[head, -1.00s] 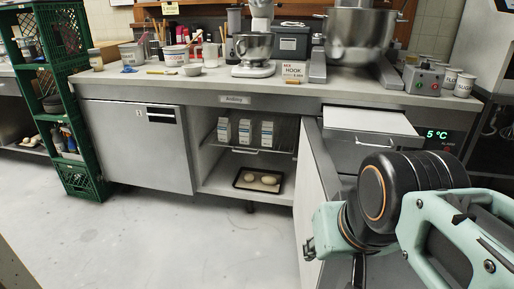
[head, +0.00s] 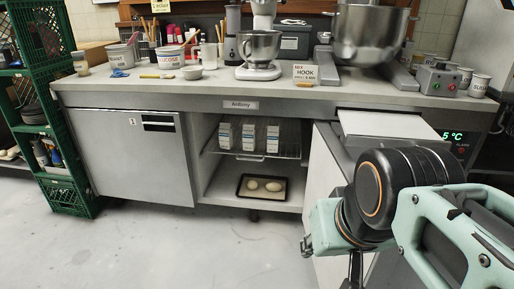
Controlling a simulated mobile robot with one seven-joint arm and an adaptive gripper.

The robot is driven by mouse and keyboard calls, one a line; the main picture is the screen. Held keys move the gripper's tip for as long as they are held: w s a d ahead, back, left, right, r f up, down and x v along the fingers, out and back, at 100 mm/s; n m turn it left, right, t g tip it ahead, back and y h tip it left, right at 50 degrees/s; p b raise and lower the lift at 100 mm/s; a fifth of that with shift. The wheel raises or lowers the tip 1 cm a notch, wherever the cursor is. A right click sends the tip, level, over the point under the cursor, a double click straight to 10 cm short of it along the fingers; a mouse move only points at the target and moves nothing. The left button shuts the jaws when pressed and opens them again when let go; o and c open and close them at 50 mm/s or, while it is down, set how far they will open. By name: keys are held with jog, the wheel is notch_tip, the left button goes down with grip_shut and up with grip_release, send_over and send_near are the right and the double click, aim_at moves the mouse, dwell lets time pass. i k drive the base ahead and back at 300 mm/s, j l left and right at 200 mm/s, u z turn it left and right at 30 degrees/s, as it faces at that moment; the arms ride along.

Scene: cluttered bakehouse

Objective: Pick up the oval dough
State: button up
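Two pale dough pieces lie side by side on a dark-rimmed tray (head: 240,192) on the floor of an open bay under the counter. The right piece (head: 274,186) looks a little wider and more oval; the left piece (head: 252,185) looks rounder, but both are small in view. My arm fills the lower right, well nearer than the tray. Below its wrist, a dark part that seems to be my gripper (head: 355,268) runs off the bottom edge. Its fingertips are hidden, and it is apart from the dough.
A wire shelf with several cartons (head: 248,135) hangs above the tray. An open door (head: 322,178) stands at the bay's right, with a pulled-out drawer (head: 390,127) beyond. A closed cabinet (head: 135,160) and green crates (head: 68,196) are left. The floor (head: 190,250) ahead is clear.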

aim_at(273, 187)
jog(key=i+j+z, duration=0.3)
jog(key=i+j, duration=0.15)
jog(key=j, duration=0.3)
jog(key=i+j+z, duration=0.35)
jog(key=j, duration=0.3)
jog(key=i+j+z, duration=0.15)
jog(key=i+j, duration=0.2)
jog(key=i+j+z, duration=0.15)
jog(key=j, duration=0.25)
